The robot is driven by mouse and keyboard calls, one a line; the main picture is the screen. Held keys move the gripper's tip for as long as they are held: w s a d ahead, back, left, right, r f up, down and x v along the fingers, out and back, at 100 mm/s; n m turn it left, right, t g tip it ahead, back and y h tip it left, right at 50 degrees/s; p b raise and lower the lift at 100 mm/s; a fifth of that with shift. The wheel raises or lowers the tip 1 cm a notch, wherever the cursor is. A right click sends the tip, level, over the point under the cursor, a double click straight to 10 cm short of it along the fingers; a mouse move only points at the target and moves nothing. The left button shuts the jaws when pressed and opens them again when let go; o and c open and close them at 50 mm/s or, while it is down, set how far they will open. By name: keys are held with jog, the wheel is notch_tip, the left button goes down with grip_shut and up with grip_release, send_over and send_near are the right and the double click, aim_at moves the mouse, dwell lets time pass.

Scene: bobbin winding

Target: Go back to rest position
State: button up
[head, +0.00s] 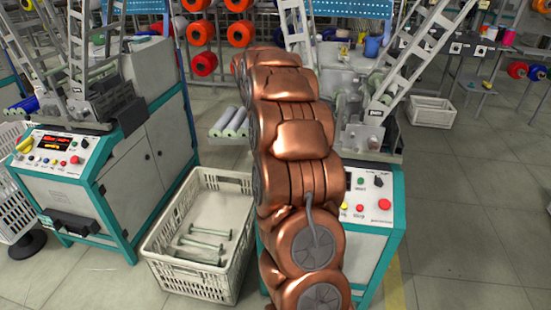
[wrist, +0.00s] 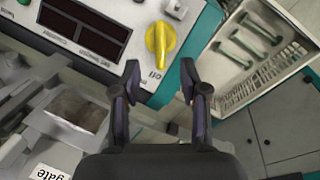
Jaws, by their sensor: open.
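My gripper (wrist: 160,84) is open and empty in the wrist view. Its two dark fingers stand apart above the edge of a machine's control panel (wrist: 100,30). A yellow rotary knob (wrist: 160,43) on that panel lies just beyond the fingertips. I cannot tell from this view whether a finger touches the panel. In the head view my copper-coloured arm reaches up and away over the middle machine and hides my gripper there.
A white crate (head: 154,252) with several green-ended bobbins (head: 208,246) stands on the floor between two teal-framed winding machines. The left machine (head: 150,150) has a lit panel. A smaller white crate (head: 432,112) stands behind on the right. The floor (head: 470,210) at right is clear.

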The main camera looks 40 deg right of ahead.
dwell(0.3)
jog(key=s+a+r+n, duration=0.1)
jog(key=s+a, duration=0.2)
jog(key=a, duration=0.4)
jog(key=s+a+r+n+y, duration=0.1)
jog(key=s+a, duration=0.2)
jog(key=a, duration=0.4)
jog(key=s+a+r+n, duration=0.1)
jog(key=s+a, duration=0.3)
jog(key=a, duration=0.3)
jog(key=s+a+f+n+g+y, duration=0.1)
jog(key=s+a, duration=0.6)
jog(key=s, duration=0.4)
jog(key=s+a+f+n+g, duration=0.1)
jog(key=s+a, duration=0.6)
jog(key=s, duration=0.4)
notch_tip(320, 180, up, 17)
jog(key=w+t+p, duration=0.1)
jog(key=p, duration=1.5)
jog(key=shift+d+r, duration=0.15)
jog(key=shift+r, duration=0.05)
